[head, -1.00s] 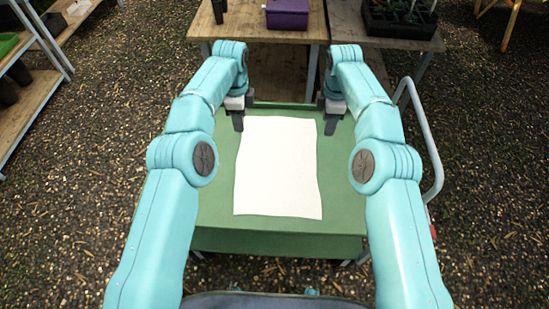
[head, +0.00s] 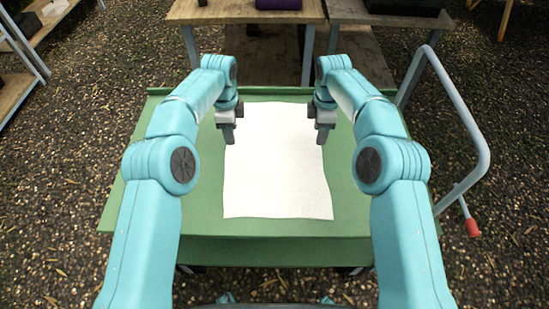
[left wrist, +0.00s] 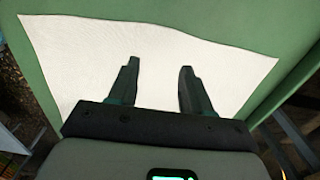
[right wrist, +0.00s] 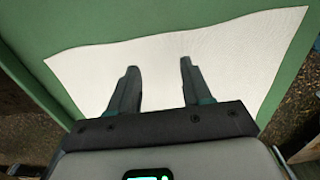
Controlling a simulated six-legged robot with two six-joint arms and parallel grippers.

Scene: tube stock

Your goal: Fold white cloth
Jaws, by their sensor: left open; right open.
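The white cloth (head: 276,170) lies flat and spread out on the green cart top (head: 380,215), with slightly wavy edges. My left gripper (head: 228,140) is open over the cloth's left edge, toward its far end. My right gripper (head: 322,140) is open over the right edge at about the same depth. The cloth also fills much of the left wrist view (left wrist: 150,55), beneath the two parted fingers (left wrist: 158,72). It shows in the right wrist view (right wrist: 220,45) too, below the open fingers (right wrist: 158,75). Neither gripper holds anything.
A white cart handle (head: 470,125) with a red tip stands at the right. Wooden benches (head: 245,12) with a purple box (head: 279,4) stand beyond the cart. A shelf (head: 20,85) is at the far left. Green surface is bare around the cloth.

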